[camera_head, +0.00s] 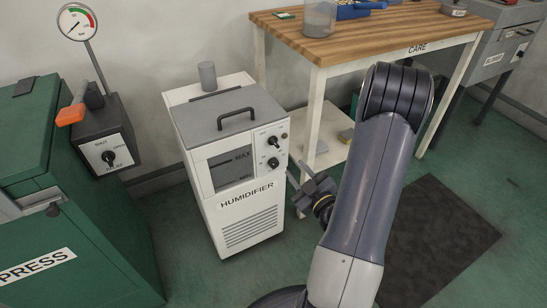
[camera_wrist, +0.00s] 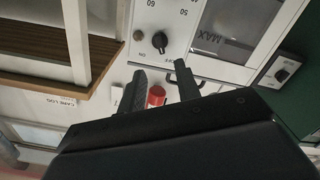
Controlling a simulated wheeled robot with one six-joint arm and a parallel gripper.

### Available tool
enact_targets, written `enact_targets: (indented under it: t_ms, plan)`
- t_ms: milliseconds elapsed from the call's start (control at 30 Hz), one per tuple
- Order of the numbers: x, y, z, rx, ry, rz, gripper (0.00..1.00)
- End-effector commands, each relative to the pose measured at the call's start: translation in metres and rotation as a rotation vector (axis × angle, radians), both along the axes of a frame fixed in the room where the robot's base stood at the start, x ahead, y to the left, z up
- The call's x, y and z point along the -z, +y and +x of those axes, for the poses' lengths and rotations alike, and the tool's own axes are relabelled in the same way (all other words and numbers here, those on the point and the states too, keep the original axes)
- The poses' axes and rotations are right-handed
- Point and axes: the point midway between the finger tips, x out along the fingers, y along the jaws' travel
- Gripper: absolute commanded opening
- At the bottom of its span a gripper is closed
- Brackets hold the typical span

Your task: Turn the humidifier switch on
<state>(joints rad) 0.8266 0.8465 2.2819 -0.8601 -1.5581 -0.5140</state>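The humidifier (camera_head: 235,212) is a white cabinet with a dark window and two black knobs on its front. The upper knob (camera_head: 274,142) also shows in the upside-down wrist view (camera_wrist: 160,43), beside the word ON. The lower knob (camera_head: 273,162) has numbers around it in the wrist view. My gripper (camera_head: 312,188) is just right of the humidifier's front in the head view. In the wrist view its two fingers (camera_wrist: 163,88) are spread and hold nothing, pointing toward the panel. The upper knob lies beyond them; contact is not visible.
A green press (camera_head: 100,225) and a dark box with a white-faced dial (camera_head: 107,157) stand left. A wooden-topped bench (camera_head: 365,30) stands behind right. A red cylinder (camera_wrist: 157,96) shows between the fingers, its place unclear. A black mat (camera_head: 440,240) lies on the floor.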

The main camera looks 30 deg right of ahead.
Motion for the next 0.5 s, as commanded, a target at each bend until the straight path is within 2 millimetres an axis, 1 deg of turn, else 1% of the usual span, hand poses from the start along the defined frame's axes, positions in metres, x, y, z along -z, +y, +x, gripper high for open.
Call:
enact_targets:
  t_ms: [167,267,500]
  plan:
    - [-0.001,0.001,0.013,-0.005,-0.006,-0.002,0.32]
    - [-0.002,0.002,0.027,-0.006,-0.007,-0.003,0.32]
    - [-0.001,0.004,0.072,-0.005,-0.007,-0.003,0.32]
